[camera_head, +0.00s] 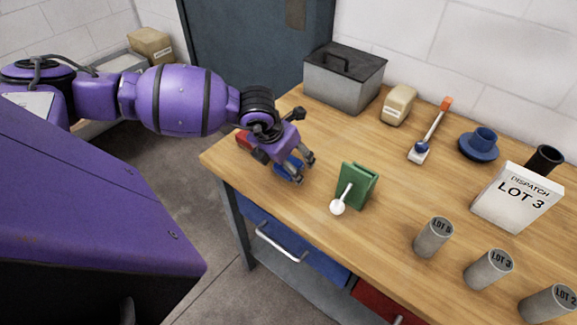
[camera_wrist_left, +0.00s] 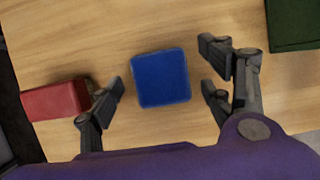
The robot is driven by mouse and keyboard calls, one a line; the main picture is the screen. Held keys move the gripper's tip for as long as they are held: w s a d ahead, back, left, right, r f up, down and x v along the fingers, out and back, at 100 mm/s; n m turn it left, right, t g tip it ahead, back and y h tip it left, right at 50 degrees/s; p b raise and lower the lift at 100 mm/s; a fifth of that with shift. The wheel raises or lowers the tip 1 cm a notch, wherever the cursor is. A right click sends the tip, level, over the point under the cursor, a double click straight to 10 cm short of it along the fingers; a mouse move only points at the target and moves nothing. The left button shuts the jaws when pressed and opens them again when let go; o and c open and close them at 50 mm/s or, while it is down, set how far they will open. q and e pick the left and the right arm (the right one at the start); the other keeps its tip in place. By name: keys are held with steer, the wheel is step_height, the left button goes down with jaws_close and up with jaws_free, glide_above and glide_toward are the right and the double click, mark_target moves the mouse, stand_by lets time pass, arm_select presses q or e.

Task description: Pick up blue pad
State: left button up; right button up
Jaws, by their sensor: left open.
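The blue pad (camera_wrist_left: 162,78) is a flat, rounded square on the wooden table (camera_wrist_left: 100,30), seen whole in the left wrist view. In the head view the blue pad (camera_head: 288,168) is partly hidden by my left gripper (camera_head: 306,169). My left gripper is open over the table's left end. In the wrist view its fingers (camera_wrist_left: 163,95) stand apart on either side of the pad, with wood showing between them and the pad. I cannot tell how high the fingertips are above the table. My right gripper is not in view.
A red block (camera_wrist_left: 55,100) lies left of the pad, close to a left finger. A green stand (camera_head: 356,187) with a white-knobbed rod is to the right. A grey box (camera_head: 343,82) stands behind; several grey cylinders and a LOT 3 sign (camera_head: 516,197) stand further right.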

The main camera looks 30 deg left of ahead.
arm_select(q)
steer(key=c, duration=1.1)
steer(key=shift+c, duration=0.2)
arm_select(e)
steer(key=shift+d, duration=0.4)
arm_select(q)
steer(key=shift+r, duration=0.15)
steer(key=shift+r, duration=0.25)
step_height(320, 180, up, 2)
steer(key=shift+r, duration=0.1)
steer(key=s+d+r+b, duration=0.2)
steer(key=s+d+r, duration=0.4)
steer(key=d+r, duration=0.4)
steer(key=d, duration=0.2)
steer(key=shift+d, duration=0.4)
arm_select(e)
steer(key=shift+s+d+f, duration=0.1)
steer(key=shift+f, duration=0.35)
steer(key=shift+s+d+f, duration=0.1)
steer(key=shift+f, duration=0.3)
arm_select(q)
steer(key=shift+w, duration=0.1)
